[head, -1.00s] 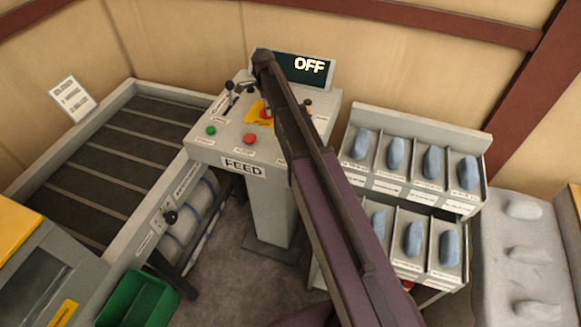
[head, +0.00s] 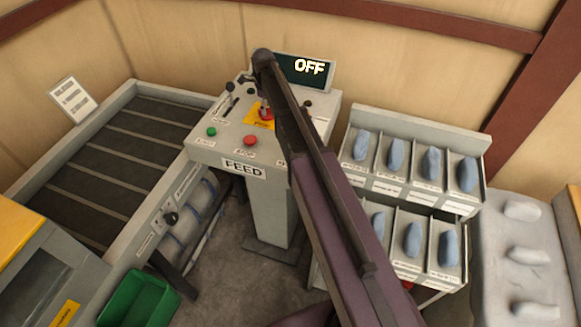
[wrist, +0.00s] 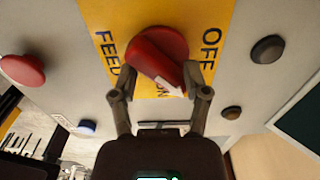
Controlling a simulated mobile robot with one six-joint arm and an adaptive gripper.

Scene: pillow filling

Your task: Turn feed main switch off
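The feed main switch is a red rotary knob (wrist: 158,55) on a yellow plate (wrist: 103,18) marked FEED, ON and OFF. Its white arrow points to the lower right in the wrist view, between the ON and OFF words. My gripper (wrist: 160,78) is open, with one finger on each side of the knob's handle. The right fingertip is close to the arrow end; I cannot tell whether it touches. In the head view the knob (head: 266,114) shows on the FEED console (head: 220,150), partly behind my arm. The display (head: 318,78) behind it reads OFF.
Green (head: 211,132) and red (head: 250,141) push buttons sit on the console front. A black lever (head: 229,88) stands at its left. In the wrist view a red button (wrist: 22,70) and a black knob (wrist: 267,49) flank the yellow plate. A conveyor lies left, sample bins right.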

